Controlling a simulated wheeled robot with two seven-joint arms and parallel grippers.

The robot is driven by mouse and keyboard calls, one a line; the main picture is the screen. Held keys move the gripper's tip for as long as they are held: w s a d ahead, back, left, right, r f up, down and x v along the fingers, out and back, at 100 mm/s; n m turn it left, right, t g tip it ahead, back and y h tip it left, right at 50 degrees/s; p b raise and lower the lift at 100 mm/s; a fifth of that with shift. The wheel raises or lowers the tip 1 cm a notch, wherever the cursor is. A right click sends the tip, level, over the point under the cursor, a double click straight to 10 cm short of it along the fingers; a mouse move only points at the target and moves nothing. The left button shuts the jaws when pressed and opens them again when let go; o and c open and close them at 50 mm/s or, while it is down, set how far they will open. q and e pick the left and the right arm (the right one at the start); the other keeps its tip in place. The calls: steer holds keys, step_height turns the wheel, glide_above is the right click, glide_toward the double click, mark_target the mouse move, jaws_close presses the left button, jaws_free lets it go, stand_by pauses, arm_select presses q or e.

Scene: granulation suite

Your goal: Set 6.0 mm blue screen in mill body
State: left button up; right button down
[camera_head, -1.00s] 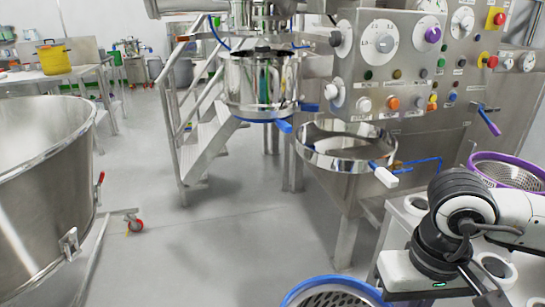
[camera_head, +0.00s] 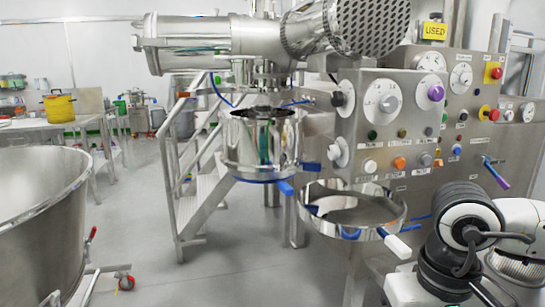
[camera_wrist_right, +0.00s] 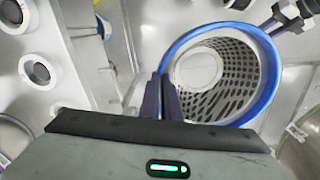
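The blue-rimmed perforated screen (camera_wrist_right: 272,72) fills the upper right of the right wrist view. The two dark fingers of my right gripper (camera_wrist_right: 164,90) are close together at the left edge of its rim and appear to pinch it. In the head view the screen is below the frame. My right wrist (camera_head: 462,240) is at the lower right there, with its fingers out of frame. An open steel ring (camera_head: 312,208), which looks like the mill body, has a white-tipped handle (camera_head: 398,245) and stands left of my wrist. My left gripper is in neither current view.
A steel vessel with blue handles (camera_head: 250,145) hangs left of the ring. The control panel (camera_head: 345,125) rises behind it. Steps (camera_head: 195,205) and a large steel bin (camera_head: 40,215) stand left, with clear floor between.

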arm_select(q)
steer(key=shift+w+r, duration=0.1)
steer(key=shift+w+r, duration=0.1)
steer(key=shift+w, duration=0.15)
arm_select(e)
steer(key=s+f, duration=0.1)
steer(key=f+p, duration=0.1)
steer(key=shift+s+f, duration=0.35)
steer(key=shift+f, duration=0.05)
steer(key=shift+s+f, duration=0.2)
steer(key=shift+f, duration=0.2)
arm_select(q)
steer(key=shift+s+a+r, duration=0.15)
steer(key=shift+s+r, duration=0.05)
steer(key=shift+s, duration=0.1)
